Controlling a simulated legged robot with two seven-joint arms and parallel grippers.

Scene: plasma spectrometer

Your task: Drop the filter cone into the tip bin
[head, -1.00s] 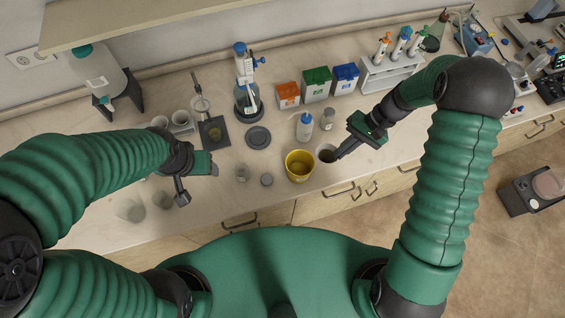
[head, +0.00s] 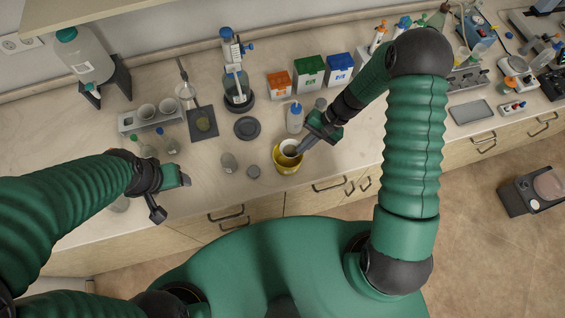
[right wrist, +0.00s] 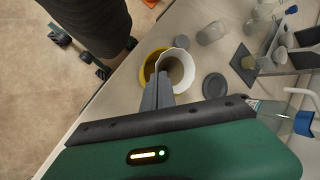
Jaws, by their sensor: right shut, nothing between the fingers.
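The yellow tip bin (head: 288,168) stands near the front edge of the counter. The filter cone (head: 290,147), white-rimmed with a brownish inside, is at the bin's mouth in the head view. In the right wrist view the filter cone (right wrist: 178,66) covers much of the yellow bin (right wrist: 146,67); I cannot tell how deep it sits. My right gripper (head: 296,152) is shut, its fingertips at the cone's near rim; they also show in the right wrist view (right wrist: 158,88). My left gripper (head: 172,196) is over the counter at the left, apart from the bin; its jaw opening is unclear.
A wash bottle (head: 295,118) stands just behind the bin. A small glass beaker (head: 229,163) and a grey lid (head: 253,172) are to its left. Orange, green and blue boxes (head: 309,74) line the back. The counter's front edge is close to the bin.

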